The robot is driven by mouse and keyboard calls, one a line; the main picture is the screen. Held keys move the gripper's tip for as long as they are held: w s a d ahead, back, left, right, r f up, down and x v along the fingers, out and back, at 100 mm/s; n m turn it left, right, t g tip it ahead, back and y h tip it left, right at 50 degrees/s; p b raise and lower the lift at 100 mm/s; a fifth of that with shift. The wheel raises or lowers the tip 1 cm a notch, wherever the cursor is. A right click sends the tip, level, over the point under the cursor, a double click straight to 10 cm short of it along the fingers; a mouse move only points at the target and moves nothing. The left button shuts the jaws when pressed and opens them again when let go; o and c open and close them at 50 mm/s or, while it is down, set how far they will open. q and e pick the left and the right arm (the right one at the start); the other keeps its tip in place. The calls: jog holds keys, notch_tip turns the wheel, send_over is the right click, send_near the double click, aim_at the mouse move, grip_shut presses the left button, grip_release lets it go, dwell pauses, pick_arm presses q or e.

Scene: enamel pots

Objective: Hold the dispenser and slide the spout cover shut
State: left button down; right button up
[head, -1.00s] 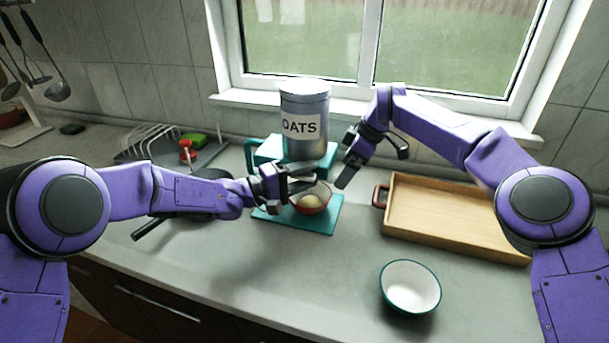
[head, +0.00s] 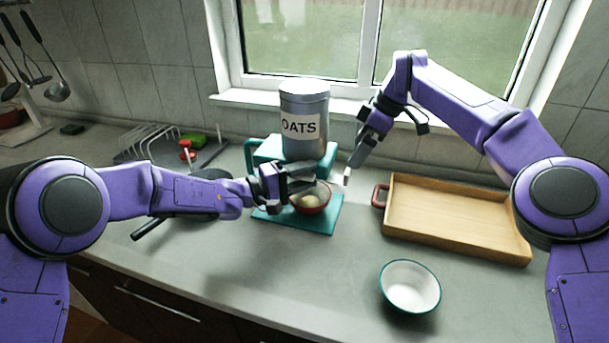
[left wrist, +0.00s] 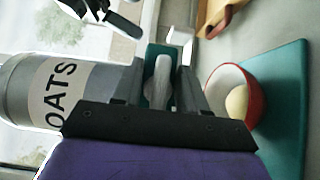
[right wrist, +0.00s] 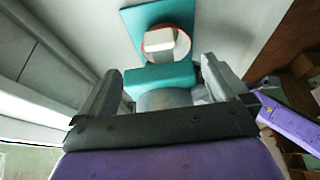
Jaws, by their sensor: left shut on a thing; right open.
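The dispenser is a grey OATS canister (head: 304,112) on a teal body (head: 268,150), upright above a teal base (head: 320,226). My left gripper (head: 300,180) is shut on the dispenser's lower part; in the left wrist view its fingers (left wrist: 160,85) flank a pale grey piece in front of teal. A small white block (head: 347,177), apparently the spout cover's tab, sticks out on the right; it also shows in the left wrist view (left wrist: 180,42) and right wrist view (right wrist: 158,40). My right gripper (head: 388,148) is open and empty, above and right of the block.
A red bowl (head: 312,207) with pale contents stands on the teal base below the dispenser. A wooden tray (head: 455,219) lies at the right, a white bowl (head: 410,287) at the front. A dish rack (head: 145,148) and dark pan are at the left. The front counter is mostly clear.

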pick_arm(q)
jog(key=c, duration=0.5)
grip_release()
pick_arm(e)
jog(key=w+v, duration=0.1)
jog(key=v, duration=0.6)
jog(key=shift+s+r, duration=0.25)
jog(key=shift+s, duration=0.3)
pick_arm(q)
jog(key=v, duration=1.1)
jog(key=r+p, duration=0.4)
jog(key=a+r+p, duration=0.1)
jog(key=r+p, duration=0.1)
jog(key=p, duration=0.1)
jog(key=shift+s, duration=0.2)
pick_arm(e)
notch_tip(320, 180, up, 7)
jog(key=shift+r, duration=0.1)
